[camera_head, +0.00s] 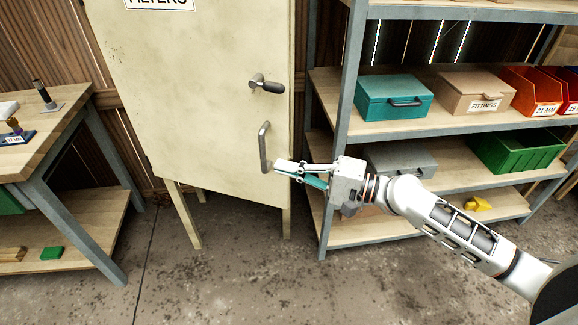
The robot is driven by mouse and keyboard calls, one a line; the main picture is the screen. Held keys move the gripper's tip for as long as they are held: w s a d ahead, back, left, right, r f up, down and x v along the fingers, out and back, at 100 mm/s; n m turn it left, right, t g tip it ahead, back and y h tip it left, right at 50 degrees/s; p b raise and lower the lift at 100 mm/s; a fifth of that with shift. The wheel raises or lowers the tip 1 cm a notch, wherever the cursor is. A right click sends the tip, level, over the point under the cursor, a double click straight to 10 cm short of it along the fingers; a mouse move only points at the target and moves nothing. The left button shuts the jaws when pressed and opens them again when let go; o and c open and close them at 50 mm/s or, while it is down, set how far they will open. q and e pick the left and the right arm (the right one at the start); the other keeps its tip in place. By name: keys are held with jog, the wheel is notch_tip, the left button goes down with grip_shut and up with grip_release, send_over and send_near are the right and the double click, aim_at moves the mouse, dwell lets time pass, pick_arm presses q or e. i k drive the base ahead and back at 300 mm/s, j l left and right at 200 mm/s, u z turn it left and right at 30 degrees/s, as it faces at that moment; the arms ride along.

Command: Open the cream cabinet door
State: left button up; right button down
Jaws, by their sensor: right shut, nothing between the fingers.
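The cream cabinet door (190,100) stands in the middle left of the head view and looks closed. It carries a dark-gripped lever (268,85) and, below that, a grey vertical pull handle (264,148). My right gripper (280,170) reaches in from the right, with its fingertips at the lower end of the pull handle. Its fingers are shut with nothing between them. I cannot tell whether they touch the handle. My left gripper is not in view.
A metal-framed shelf (343,90) with boxes and bins stands close to the right of the cabinet, behind my right arm. A wooden workbench (60,125) stands at the left. The concrete floor (215,285) in front of the cabinet is clear.

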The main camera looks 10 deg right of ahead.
aim_at(182, 71)
jog(key=i+l+u, duration=0.1)
jog(key=l, duration=0.25)
jog(key=i+l+u, duration=0.1)
jog(key=i+l, duration=0.15)
jog(key=i+l+u, duration=0.1)
jog(key=l, duration=0.4)
jog(key=i+l+u, duration=0.1)
jog(key=l, duration=0.3)
jog(key=i, duration=0.1)
